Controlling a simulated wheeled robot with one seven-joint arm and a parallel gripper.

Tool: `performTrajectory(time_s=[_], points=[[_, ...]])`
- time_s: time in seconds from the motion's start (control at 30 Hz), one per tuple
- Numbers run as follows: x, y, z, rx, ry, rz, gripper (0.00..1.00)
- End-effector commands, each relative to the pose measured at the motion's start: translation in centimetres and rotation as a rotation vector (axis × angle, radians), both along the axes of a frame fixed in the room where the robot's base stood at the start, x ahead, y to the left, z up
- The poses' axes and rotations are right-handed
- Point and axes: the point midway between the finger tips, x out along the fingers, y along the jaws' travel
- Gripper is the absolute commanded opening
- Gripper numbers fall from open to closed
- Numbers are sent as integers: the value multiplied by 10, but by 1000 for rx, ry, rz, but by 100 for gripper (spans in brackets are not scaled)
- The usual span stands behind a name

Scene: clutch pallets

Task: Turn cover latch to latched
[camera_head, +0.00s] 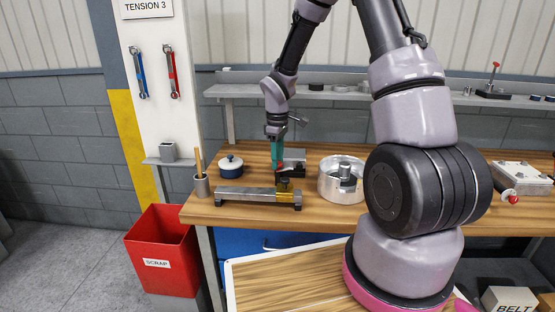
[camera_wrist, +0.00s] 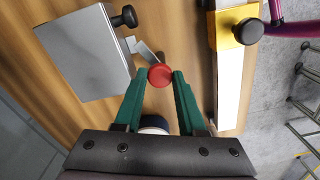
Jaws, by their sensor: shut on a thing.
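The cover latch is a short metal lever (camera_wrist: 145,50) with a round red knob (camera_wrist: 160,75). It sits beside the edge of a grey box with a flat cover (camera_wrist: 85,55), which also shows on the bench in the head view (camera_head: 294,157). A black knob (camera_wrist: 125,17) sticks out from the box's edge. My gripper (camera_wrist: 160,76) has green fingers, one on each side of the red knob, and is shut on it. In the head view my gripper (camera_head: 277,165) points down at the box's left side. Finger contact is hard to make out.
A metal rail (camera_head: 245,196) with a yellow block (camera_wrist: 232,25) and black knob lies close by. A blue pot with a white lid (camera_head: 230,167), a cup holding a stick (camera_head: 202,187) and a round metal housing (camera_head: 340,180) stand around. A red scrap bin (camera_head: 162,250) is on the floor.

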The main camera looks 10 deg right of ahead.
Motion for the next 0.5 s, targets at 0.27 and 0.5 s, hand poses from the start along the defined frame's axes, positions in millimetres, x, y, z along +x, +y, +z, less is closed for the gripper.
performTrajectory(time_s=[0.27,0.5], points=[[1,0,0,0,-2,10,0],[1,0,0,0,-2,10,66]])
